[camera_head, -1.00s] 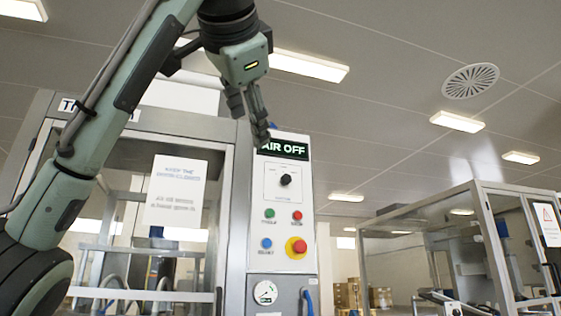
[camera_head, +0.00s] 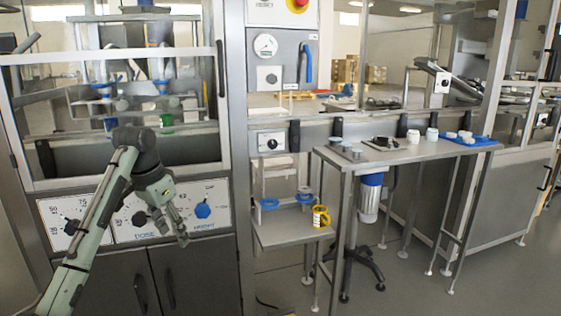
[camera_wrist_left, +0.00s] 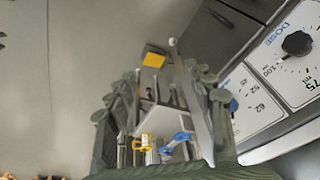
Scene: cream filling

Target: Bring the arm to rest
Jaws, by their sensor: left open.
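My left arm comes in from the lower left in the head view. Its gripper (camera_head: 174,232) hangs, fingers down, in front of the dial panel (camera_head: 130,228) of the filling machine, with nothing in it. In the left wrist view the fingers of the left gripper (camera_wrist_left: 165,88) stand apart, with a clear gap through which a small shelf and its items show. The DOSE dial (camera_wrist_left: 297,43) is at the right of that view. My right gripper is in neither view.
A stool stands under the table. Open floor lies at the lower right.

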